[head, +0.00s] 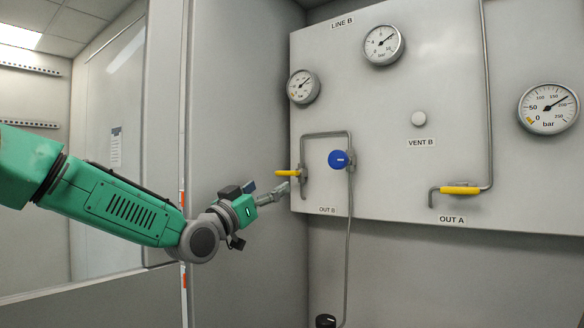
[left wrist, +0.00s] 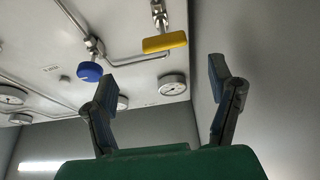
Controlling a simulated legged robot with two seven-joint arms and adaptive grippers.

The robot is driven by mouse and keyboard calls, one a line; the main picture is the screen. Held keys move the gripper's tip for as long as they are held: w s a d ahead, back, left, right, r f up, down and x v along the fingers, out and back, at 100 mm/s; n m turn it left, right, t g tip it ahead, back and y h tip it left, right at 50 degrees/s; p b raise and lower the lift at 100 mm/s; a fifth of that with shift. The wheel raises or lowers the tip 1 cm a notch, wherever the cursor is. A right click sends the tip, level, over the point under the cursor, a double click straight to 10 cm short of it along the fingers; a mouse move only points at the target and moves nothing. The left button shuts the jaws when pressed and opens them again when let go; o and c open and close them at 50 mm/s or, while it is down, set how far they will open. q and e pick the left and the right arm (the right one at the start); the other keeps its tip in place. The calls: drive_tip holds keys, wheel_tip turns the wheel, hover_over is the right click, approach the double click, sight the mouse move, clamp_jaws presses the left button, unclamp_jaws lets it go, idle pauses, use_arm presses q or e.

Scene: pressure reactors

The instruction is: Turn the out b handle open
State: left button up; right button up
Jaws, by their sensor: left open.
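The out b handle (head: 288,173) is a yellow lever at the left edge of the grey panel, above the OUT B label (head: 327,210). It lies level, pointing left from its valve on the bent pipe. In the left wrist view the yellow handle (left wrist: 165,42) shows beyond the fingertips, between them across the picture. My left gripper (head: 268,188) is open and empty, just below and left of the handle in the head view. The left wrist view shows its two spread fingers (left wrist: 162,82) with a visible gap to the handle. My right gripper is not in view.
A blue knob (head: 339,160) sits on the pipe right of the handle; it also shows in the left wrist view (left wrist: 89,71). Farther right are the yellow OUT A handle (head: 460,190) and several gauges. A grey side wall (head: 235,90) stands close left of the panel.

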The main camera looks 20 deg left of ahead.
sight(282, 174)
use_arm(q)
drive_tip(key=p+x, duration=0.1)
drive_tip(key=x, duration=0.2)
drive_tip(key=p+x, duration=0.2)
drive_tip(key=a+p+x, duration=0.1)
drive_tip(key=p+x, duration=0.1)
drive_tip(key=x, duration=0.1)
drive_tip(key=shift+w+d+r, duration=0.1)
drive_tip(key=shift+w+r, duration=0.15)
drive_tip(key=shift+w, duration=0.2)
drive_tip(key=shift+w+d+r+p, duration=0.1)
drive_tip(key=shift+w+d+p, duration=0.1)
drive_tip(key=shift+p, duration=0.1)
drive_tip(key=shift+w+d, duration=0.15)
drive_tip(key=shift+d, duration=0.2)
drive_tip(key=shift+a, duration=0.25)
drive_tip(key=c, duration=1.2)
